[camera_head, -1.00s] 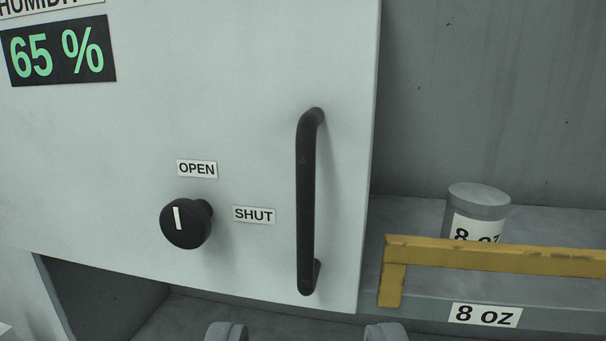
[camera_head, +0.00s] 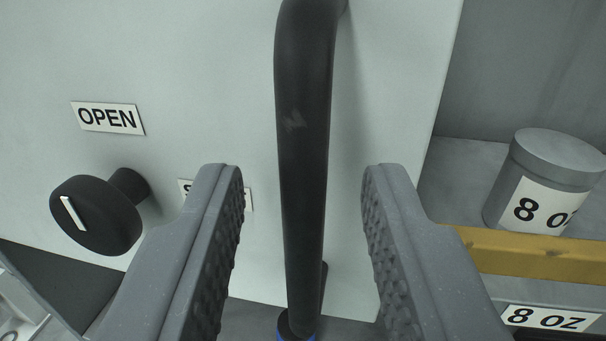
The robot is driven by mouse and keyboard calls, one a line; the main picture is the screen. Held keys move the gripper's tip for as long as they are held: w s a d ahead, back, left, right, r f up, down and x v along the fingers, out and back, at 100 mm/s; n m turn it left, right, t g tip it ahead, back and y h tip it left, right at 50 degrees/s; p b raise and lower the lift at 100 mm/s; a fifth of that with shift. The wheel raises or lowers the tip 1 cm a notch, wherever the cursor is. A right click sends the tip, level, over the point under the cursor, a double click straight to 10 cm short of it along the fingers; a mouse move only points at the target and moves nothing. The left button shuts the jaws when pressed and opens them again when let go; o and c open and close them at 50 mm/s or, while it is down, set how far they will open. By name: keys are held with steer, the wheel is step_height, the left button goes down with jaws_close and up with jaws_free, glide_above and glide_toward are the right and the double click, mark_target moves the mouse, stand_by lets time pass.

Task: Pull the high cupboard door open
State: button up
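The high cupboard door (camera_head: 200,60) is a pale grey panel that fills the left and middle of the view. Its black vertical bar handle (camera_head: 303,130) stands near the door's right edge. My gripper (camera_head: 300,185) is open, with one grey ribbed finger on each side of the handle in the picture. Gaps show between the handle and both fingers. I cannot tell whether the fingertips reach the handle's depth. A black round knob (camera_head: 97,215) with a white mark sits left of my left finger. The mark points towards the OPEN label (camera_head: 107,117). The SHUT label is mostly hidden behind the left finger.
To the right is an open shelf with a grey cylinder (camera_head: 545,180) labelled 8 oz. A yellow bar (camera_head: 530,255) runs across the shelf front, close to my right finger. An 8 oz label (camera_head: 550,318) is below it.

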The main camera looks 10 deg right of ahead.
jaws_close()
